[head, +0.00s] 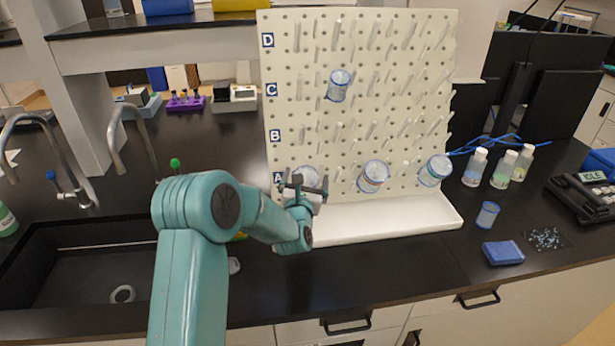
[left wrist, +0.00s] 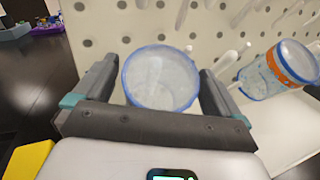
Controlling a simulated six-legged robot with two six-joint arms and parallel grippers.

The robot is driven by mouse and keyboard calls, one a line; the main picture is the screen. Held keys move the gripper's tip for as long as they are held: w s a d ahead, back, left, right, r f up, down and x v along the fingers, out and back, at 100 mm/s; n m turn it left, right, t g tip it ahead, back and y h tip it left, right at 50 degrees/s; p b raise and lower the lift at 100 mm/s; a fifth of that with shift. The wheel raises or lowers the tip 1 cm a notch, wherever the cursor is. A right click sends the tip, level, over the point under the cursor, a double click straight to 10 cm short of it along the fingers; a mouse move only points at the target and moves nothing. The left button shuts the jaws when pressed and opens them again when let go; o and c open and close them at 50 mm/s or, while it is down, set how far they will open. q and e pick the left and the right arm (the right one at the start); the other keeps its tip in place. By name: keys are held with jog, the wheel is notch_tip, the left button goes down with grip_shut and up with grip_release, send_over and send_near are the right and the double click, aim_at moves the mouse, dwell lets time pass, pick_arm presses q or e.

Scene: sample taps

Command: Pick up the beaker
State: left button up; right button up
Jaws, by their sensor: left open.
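A clear beaker with a blue rim (head: 306,174) hangs on a peg at the left of row A on the cream pegboard (head: 350,110). In the left wrist view the beaker (left wrist: 160,78) faces me, with its round end between my fingers. My left gripper (head: 304,187) is open, one finger on each side of the beaker, with a small gap showing at each side. The gripper partly hides the beaker in the head view. My right gripper is not in view.
Other beakers hang in row A (head: 373,176), (head: 435,170) and by row C (head: 338,85). A white drip tray (head: 390,220) runs below. A small beaker (head: 487,215), bottles (head: 475,168) and a blue sponge (head: 503,253) stand right; a sink (head: 90,265) lies left.

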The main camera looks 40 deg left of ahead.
pick_arm(q)
jog(key=shift+a, duration=0.15)
jog(key=shift+d, duration=0.2)
jog(key=c, duration=0.5)
jog(key=shift+s, duration=0.1)
jog(key=c, duration=0.5)
jog(key=shift+a, duration=0.1)
jog(key=shift+c, duration=0.2)
